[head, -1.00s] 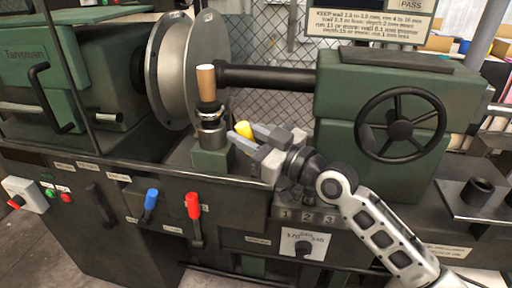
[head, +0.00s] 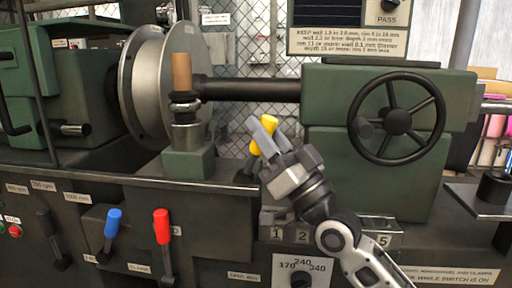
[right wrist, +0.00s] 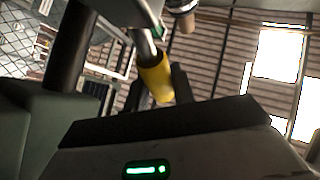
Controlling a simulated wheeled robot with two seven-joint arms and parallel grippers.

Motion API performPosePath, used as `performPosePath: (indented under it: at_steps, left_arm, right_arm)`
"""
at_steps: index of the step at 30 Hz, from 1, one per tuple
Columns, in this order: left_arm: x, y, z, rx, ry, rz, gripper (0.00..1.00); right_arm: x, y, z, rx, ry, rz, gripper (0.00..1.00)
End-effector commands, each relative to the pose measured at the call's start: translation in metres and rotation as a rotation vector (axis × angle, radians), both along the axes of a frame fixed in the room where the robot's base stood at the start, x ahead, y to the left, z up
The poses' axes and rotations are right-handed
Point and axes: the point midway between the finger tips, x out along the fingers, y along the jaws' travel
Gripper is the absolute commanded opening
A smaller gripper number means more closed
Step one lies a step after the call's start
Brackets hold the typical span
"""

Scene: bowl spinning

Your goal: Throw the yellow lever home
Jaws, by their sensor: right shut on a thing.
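The yellow lever's handle (head: 253,126) stands at the bench edge, to the right of the brown-handled tool post and in front of the black bar. My right gripper (head: 264,137) is shut on it, coming from the lower right and pointing up and left. The fingers cover part of the handle, with yellow showing above and below them. In the right wrist view the yellow handle (right wrist: 155,80) on its metal shaft lies between the dark fingers. Most of the lever's lower part is hidden in the head view. My left gripper is not in view.
A tool post with a brown handle (head: 181,72) stands left of the lever. A black handwheel (head: 398,122) on the green tailstock (head: 320,160) is to the right. Blue (head: 113,222) and red (head: 162,226) levers are on the lower front panel.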

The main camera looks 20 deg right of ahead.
Motion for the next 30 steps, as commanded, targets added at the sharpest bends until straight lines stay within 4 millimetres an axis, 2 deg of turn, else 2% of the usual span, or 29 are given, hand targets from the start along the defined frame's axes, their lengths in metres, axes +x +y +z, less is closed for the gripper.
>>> performPosePath:
  at_steps: [9, 21, 22, 24, 30]
  left_arm:
    - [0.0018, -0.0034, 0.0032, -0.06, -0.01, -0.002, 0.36]
    - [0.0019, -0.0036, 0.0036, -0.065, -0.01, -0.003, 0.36]
    - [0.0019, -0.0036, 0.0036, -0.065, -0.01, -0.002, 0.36]
    - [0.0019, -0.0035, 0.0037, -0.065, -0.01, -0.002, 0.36]
    - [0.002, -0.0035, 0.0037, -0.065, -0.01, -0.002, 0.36]
  right_arm:
    - [-0.0029, -0.0058, -0.0028, 0.067, -0.031, 0.0, 0.0]
    - [-0.0032, -0.0065, -0.0029, 0.075, -0.031, 0.002, 0.0]
    - [-0.0032, -0.0065, -0.0029, 0.075, -0.031, 0.002, 0.31]
    - [-0.0031, -0.0066, -0.003, 0.075, -0.031, 0.002, 0.47]
    - [-0.0029, -0.0064, -0.003, 0.072, -0.032, 0.001, 0.47]
